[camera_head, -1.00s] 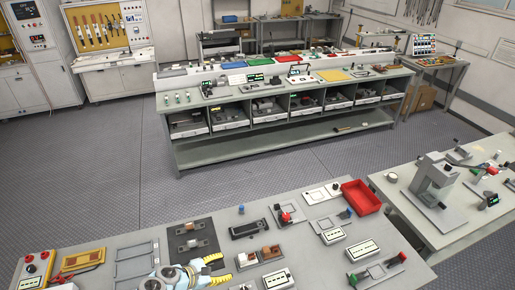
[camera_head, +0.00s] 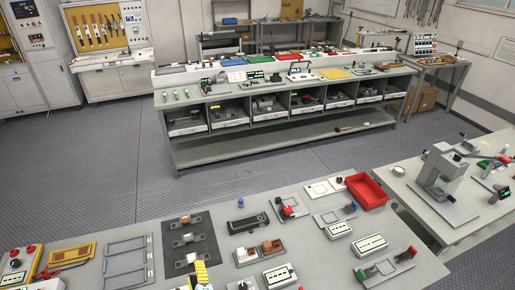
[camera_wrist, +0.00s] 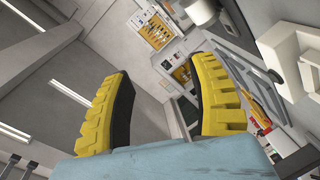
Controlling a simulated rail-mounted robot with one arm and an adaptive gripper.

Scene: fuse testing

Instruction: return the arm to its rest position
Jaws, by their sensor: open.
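My gripper shows in the wrist view (camera_wrist: 163,85) with its two yellow, black-padded fingers spread wide apart. Nothing is held between them. In the head view only a small yellow piece of my gripper (camera_head: 202,274) shows at the bottom edge, over the front of the near bench (camera_head: 130,215). The rest of my arm is out of the head view.
The near bench holds a black mat (camera_head: 190,240) with small parts, a grey frame (camera_head: 127,262), a yellow tray (camera_head: 72,256) and a red bin (camera_head: 367,192). A second bench (camera_head: 425,200) with a press stands at right. Open floor (camera_head: 100,180) lies behind.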

